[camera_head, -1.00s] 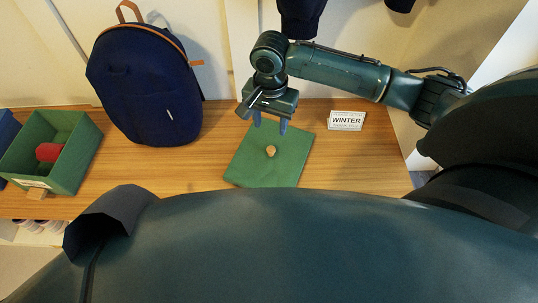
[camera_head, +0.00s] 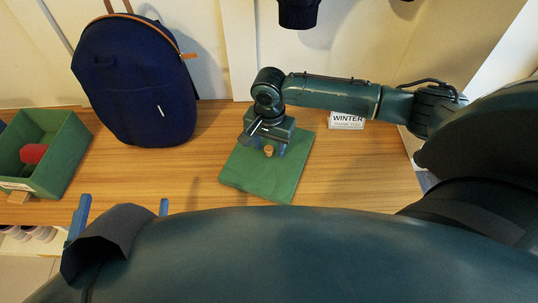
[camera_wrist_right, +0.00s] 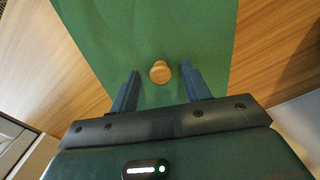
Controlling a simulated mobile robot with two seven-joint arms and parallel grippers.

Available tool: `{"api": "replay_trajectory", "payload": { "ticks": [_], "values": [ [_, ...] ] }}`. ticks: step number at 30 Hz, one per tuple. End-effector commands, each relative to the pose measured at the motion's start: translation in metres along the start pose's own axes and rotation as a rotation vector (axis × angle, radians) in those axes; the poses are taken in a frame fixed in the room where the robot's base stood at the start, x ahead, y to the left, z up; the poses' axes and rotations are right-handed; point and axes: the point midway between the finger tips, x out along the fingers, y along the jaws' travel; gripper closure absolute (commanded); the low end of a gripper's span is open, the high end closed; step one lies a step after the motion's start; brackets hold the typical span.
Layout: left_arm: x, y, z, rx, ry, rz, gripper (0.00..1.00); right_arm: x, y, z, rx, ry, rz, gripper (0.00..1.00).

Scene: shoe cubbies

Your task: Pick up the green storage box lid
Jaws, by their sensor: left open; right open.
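The green storage box lid (camera_head: 262,182) is a flat square with a small round wooden knob (camera_head: 268,151), lying on the wooden bench top. My right gripper (camera_head: 265,148) is open, low over the lid at the knob. In the right wrist view, the knob (camera_wrist_right: 160,72) sits between the fingertips of my open right gripper (camera_wrist_right: 160,70), with a gap on both sides. The lid (camera_wrist_right: 150,30) fills the middle of that view.
A green open box (camera_head: 62,160) with a red item (camera_head: 33,153) inside stands at the left. A dark blue backpack (camera_head: 135,85) leans on the wall. A WINTER sign (camera_head: 347,121) stands behind the lid's right side. The wooden bench (camera_head: 365,180) is clear right of the lid.

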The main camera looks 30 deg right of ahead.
Motion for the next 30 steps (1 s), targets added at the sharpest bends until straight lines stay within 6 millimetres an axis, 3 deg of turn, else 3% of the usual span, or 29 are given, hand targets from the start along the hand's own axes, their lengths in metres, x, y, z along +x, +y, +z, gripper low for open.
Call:
{"api": "replay_trajectory", "payload": {
  "ticks": [2, 20, 26, 30],
  "values": [
    [0.0, 0.0, 0.0, 0.0, -0.001, 0.0, 0.02, -0.001, 0.0, 0.0, 0.0, 0.0, 0.0, 0.52],
    [0.0, 0.0, 0.0, -0.001, -0.002, 0.0, 0.02, -0.001, 0.0, 0.0, 0.0, -0.001, 0.0, 1.0],
    [0.0, 0.0, 0.0, -0.001, -0.003, 0.0, 0.02, -0.001, 0.0, 0.0, 0.0, -0.001, -0.001, 1.0],
    [0.001, -0.003, -0.003, -0.006, -0.025, -0.004, 0.02, -0.013, -0.001, 0.0, -0.001, -0.001, -0.003, 1.0]
  ]
}}
